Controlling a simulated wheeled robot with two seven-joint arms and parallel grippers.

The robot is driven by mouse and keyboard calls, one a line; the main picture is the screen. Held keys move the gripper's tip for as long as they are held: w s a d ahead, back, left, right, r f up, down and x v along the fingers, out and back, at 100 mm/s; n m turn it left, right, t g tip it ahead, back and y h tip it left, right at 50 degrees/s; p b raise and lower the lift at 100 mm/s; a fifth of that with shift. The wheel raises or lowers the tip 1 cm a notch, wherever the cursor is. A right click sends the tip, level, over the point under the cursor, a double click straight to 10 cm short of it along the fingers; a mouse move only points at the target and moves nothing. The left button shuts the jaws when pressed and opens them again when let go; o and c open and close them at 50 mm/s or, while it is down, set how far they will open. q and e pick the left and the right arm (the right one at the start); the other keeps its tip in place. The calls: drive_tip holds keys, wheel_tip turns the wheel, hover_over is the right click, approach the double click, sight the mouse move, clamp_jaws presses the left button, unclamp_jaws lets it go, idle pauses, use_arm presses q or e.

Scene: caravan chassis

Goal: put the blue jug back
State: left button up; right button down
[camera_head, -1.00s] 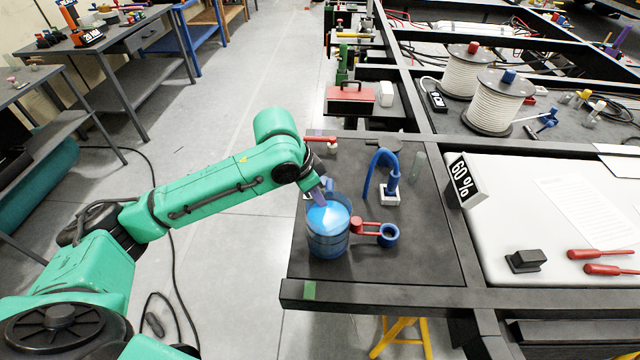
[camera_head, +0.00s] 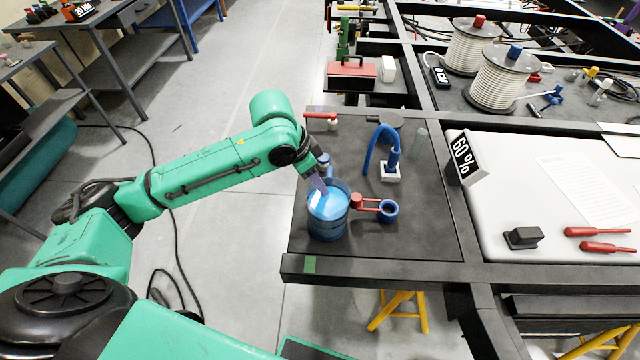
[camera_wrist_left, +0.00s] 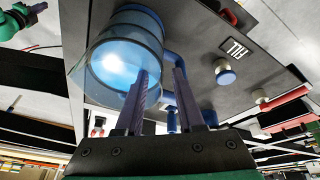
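The blue jug (camera_head: 328,220) is a translucent blue cylinder with pale blue content, upright near the front left corner of the dark bench top. In the left wrist view the jug (camera_wrist_left: 118,62) fills the upper left, with a curved blue handle (camera_wrist_left: 178,64) at its right side. My right gripper is not in view.
A red and blue ring piece (camera_head: 388,211) lies right of the jug. A blue curved tap (camera_head: 391,160) stands on a white base behind it. A "60 %" sign (camera_head: 463,158) stands farther right.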

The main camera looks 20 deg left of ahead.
use_arm(q)
drive_tip(key=v, duration=1)
